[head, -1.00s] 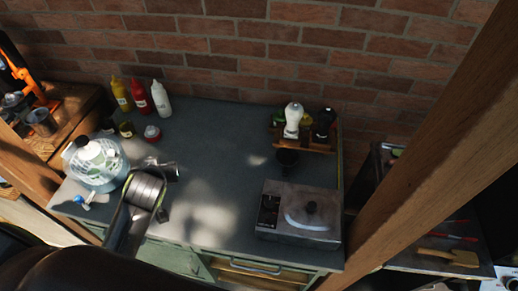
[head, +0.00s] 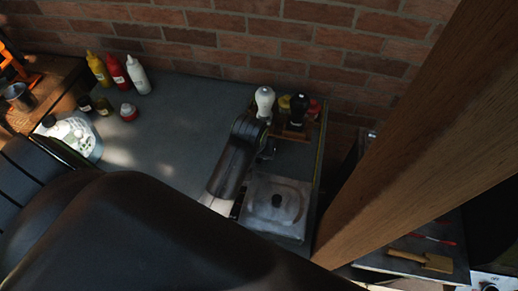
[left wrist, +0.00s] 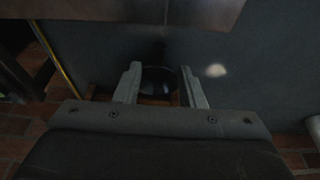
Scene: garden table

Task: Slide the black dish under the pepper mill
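Two mills stand on the wooden rack (head: 287,133) at the back right of the table in the head view: a white one (head: 264,102) and a black one (head: 297,110). I cannot tell from the label which is the pepper mill. The round black dish (left wrist: 158,82) shows in the left wrist view between the fingers of my left gripper (left wrist: 161,86). The fingers are apart, one on each side of it; whether they touch it is unclear. In the head view, my left arm mostly hides the gripper and dish in front of the rack. My right gripper is not in view.
A metal box with a knobbed lid (head: 275,208) stands just in front of the rack. Mustard (head: 98,69), ketchup (head: 119,71) and white (head: 138,74) bottles stand at the back left. The middle of the table is clear. A wooden post (head: 400,130) rises at the right.

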